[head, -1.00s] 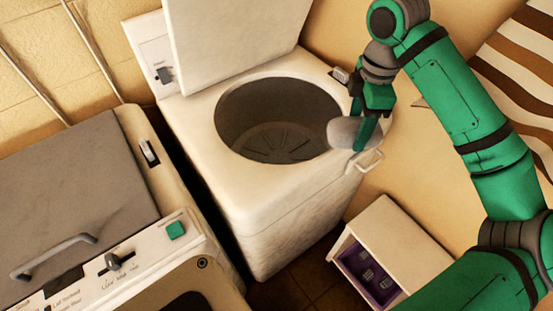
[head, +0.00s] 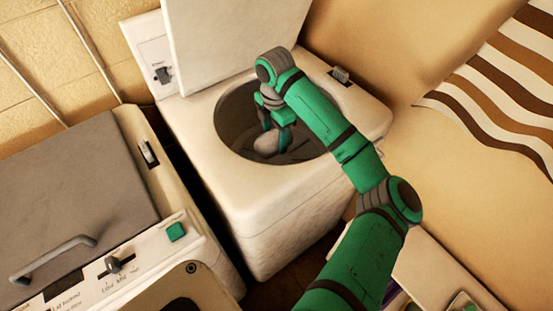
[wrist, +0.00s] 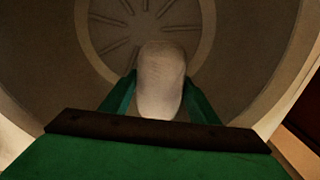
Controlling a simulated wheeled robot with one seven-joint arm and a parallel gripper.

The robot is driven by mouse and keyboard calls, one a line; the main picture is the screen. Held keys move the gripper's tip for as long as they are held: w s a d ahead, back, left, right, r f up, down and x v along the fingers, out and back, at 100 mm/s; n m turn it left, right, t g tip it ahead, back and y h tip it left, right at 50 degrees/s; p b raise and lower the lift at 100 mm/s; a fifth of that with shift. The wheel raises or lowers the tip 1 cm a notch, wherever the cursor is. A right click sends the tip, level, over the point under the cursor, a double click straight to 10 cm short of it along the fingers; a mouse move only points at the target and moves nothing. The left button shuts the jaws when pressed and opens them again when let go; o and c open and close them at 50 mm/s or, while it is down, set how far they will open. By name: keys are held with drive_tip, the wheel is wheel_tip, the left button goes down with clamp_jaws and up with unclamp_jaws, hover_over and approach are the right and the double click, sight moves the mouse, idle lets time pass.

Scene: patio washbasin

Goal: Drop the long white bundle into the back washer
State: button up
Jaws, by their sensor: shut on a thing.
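The back washer (head: 215,185) is a white top-loader with its lid (head: 230,40) raised and its round tub open. My gripper (head: 275,143) reaches down inside the tub opening in the head view. It is shut on the long white bundle (head: 268,142), a pale rounded roll. In the wrist view the bundle (wrist: 162,80) stands out between the two green fingers (wrist: 160,95), above the ribbed tub floor (wrist: 125,30). The bundle's rear end is hidden by my gripper, and its gap to the tub floor is hard to judge.
A second machine with a grey closed lid (head: 70,190) and a handle stands at the front left, a narrow gap away. A striped cloth (head: 500,75) lies at the upper right. A white box is partly hidden by my arm at the lower right.

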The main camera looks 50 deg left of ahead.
drive_tip(key=f, duration=1.3)
drive_tip(key=shift+w+d, duration=0.15)
drive_tip(key=shift+d, duration=0.1)
drive_tip(key=shift+f, duration=0.7)
drive_tip(key=o, duration=1.5)
drive_tip(key=shift+o, duration=0.2)
drive_tip(key=shift+r, duration=0.1)
wheel_tip(320, 180, up, 13)
drive_tip(key=shift+r, duration=0.1)
